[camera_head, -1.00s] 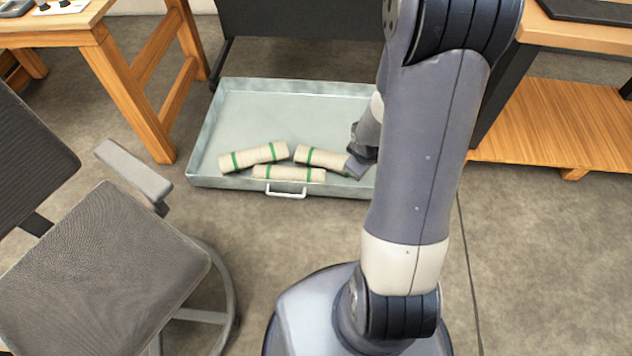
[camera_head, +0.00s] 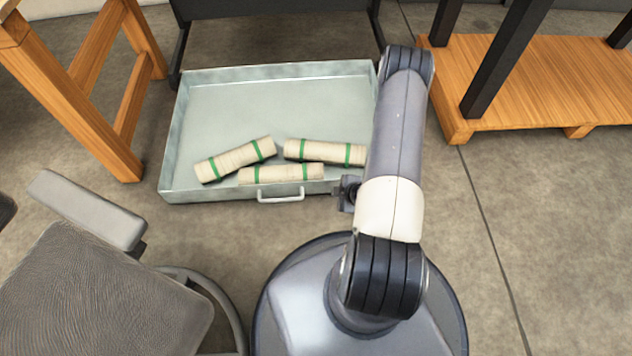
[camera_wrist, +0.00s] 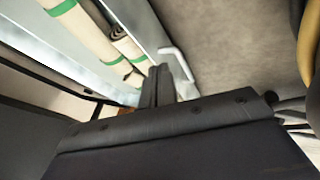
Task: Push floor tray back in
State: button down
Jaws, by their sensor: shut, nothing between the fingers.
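The floor tray (camera_head: 185,191) is a shallow grey metal box on the floor, out in front of a dark frame. Its white handle (camera_head: 280,195) is on the near wall and also shows in the wrist view (camera_wrist: 183,68). Three beige rolls with green bands lie in it: a left one (camera_head: 236,160), a middle one (camera_head: 281,174) and a right one (camera_head: 326,152). My gripper (camera_head: 347,190) is at the tray's near wall, right of the handle, partly hidden by my arm. In the wrist view its fingers (camera_wrist: 158,84) are together, empty, close to wall and handle; contact is unclear.
A wooden table leg (camera_head: 85,105) stands left of the tray, and a grey chair (camera_head: 100,290) is at the near left. A low wooden shelf (camera_head: 540,85) with dark legs is at the right. Dark legs (camera_head: 181,50) flank the space behind the tray.

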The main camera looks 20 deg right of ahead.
jog(key=f, duration=0.2)
jog(key=b, duration=0.4)
send_near(315, 184)
notch_tip(315, 184, down, 4)
jog(key=s+a, duration=0.2)
jog(key=shift+w+d+b, duration=0.3)
jog(key=shift+w, duration=0.85)
jog(key=shift+w+d+b, duration=0.25)
jog(key=shift+w, duration=0.9)
